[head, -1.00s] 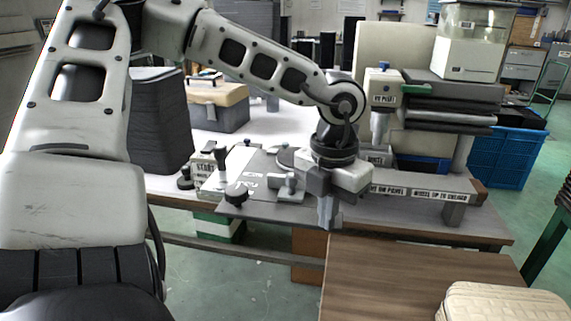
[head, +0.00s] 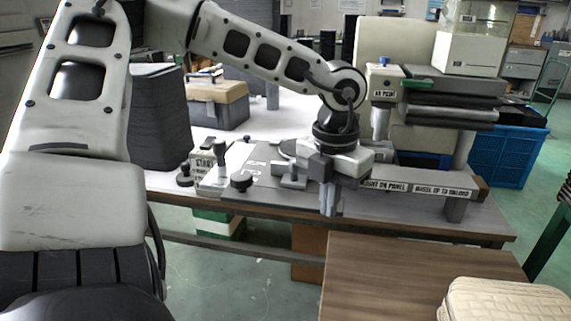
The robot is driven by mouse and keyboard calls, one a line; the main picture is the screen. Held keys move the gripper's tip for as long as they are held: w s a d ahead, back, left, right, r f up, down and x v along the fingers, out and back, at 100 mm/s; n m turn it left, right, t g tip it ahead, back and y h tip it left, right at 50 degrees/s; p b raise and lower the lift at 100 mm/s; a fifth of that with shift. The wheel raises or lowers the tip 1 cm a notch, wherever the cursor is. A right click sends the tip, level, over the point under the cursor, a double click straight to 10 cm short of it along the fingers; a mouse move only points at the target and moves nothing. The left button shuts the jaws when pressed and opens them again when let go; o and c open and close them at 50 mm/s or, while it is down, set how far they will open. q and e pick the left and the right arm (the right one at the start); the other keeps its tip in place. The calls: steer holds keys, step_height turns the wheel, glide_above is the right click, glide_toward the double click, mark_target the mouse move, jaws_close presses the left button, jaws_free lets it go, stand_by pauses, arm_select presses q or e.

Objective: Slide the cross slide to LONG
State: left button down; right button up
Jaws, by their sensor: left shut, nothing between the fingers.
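A flat grey plate (head: 262,188), which looks like the cross slide, lies on the bench in the middle of the head view. A round black knob (head: 241,183) sits at its front left and a small grey block handle (head: 290,178) at its right. Lettering on the plate is too small to read for sure. My left gripper (head: 330,205) points down at the plate's right, near the bench's front edge. Its fingers are together with nothing between them. I cannot tell whether it touches the plate or handle. My right gripper is not in view.
A box labelled START (head: 207,170) with a lever stands left of the plate. A labelled rail (head: 425,189) runs to the right. A post with an air point label (head: 383,95) stands behind. A brown wooden table (head: 420,280) is in front.

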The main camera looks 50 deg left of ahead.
arm_select(q)
step_height(320, 180, up, 7)
steer(key=p, duration=0.3)
steer(key=shift+p, duration=0.35)
steer(key=shift+s+d, duration=0.1)
steer(key=shift+s, duration=0.05)
stand_by(0.5)
